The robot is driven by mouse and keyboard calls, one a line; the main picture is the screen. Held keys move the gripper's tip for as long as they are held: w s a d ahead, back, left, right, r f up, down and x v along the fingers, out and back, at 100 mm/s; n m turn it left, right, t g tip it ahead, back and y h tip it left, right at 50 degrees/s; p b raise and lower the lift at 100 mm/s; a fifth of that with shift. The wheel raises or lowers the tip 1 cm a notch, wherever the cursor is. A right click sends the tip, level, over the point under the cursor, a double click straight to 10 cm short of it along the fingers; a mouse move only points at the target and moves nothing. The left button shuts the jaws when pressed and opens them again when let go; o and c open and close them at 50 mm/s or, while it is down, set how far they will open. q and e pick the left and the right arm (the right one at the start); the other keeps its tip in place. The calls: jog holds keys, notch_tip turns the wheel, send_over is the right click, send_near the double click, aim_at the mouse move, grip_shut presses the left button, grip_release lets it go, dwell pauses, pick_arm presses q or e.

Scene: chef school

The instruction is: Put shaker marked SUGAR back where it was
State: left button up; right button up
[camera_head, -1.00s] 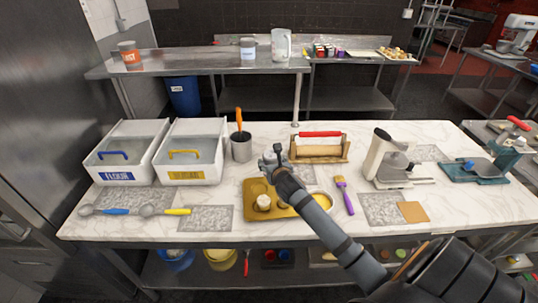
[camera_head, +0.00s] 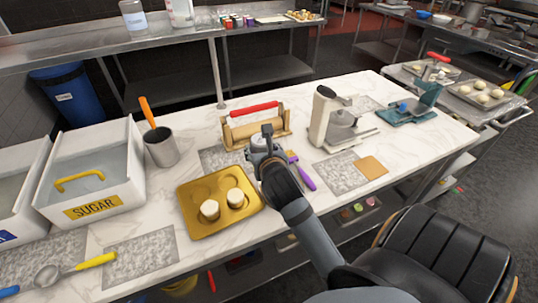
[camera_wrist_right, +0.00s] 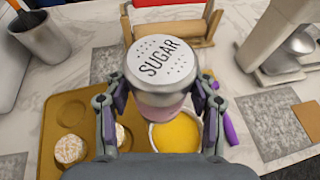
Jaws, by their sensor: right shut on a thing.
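The SUGAR shaker (camera_wrist_right: 160,68) has a pale round lid with holes and dark lettering, and a clear body with pinkish-white contents. My right gripper (camera_wrist_right: 160,104) is shut on its sides; its lid faces the wrist camera. In the head view my right gripper (camera_head: 263,146) is over the counter (camera_head: 285,170), just right of the gold tray (camera_head: 190,212); the shaker is mostly hidden there. In the wrist view, a bowl of yellow contents (camera_wrist_right: 178,138) shows beyond the shaker's near side. My left gripper is not in view.
The gold tray holds two pastries (camera_head: 235,198). Speckled mats (camera_head: 335,172) lie on the counter.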

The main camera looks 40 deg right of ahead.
jog(key=shift+s, duration=0.3)
jog(key=shift+w+d+f+b, duration=0.35)
jog(key=shift+w+b, duration=0.15)
jog(key=shift+b, duration=0.6)
jog(key=f+x, duration=0.1)
jog(key=x, duration=0.4)
jog(key=f+p+x, duration=0.1)
jog(key=x, duration=0.4)
jog(key=s+x, duration=0.1)
jog(key=x, duration=0.3)
jog(key=shift+w+f+p, duration=0.3)
jog(key=shift+f, duration=0.3)
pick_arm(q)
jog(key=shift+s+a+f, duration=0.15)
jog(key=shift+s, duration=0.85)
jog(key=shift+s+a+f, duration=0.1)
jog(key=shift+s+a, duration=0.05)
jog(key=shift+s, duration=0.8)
pick_arm(e)
jog(key=shift+w+f, duration=0.1)
jog(key=shift+f, duration=1.6)
jog(key=shift+f, duration=0.1)
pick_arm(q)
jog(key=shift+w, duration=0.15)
pick_arm(e)
jog(key=o, duration=1.3)
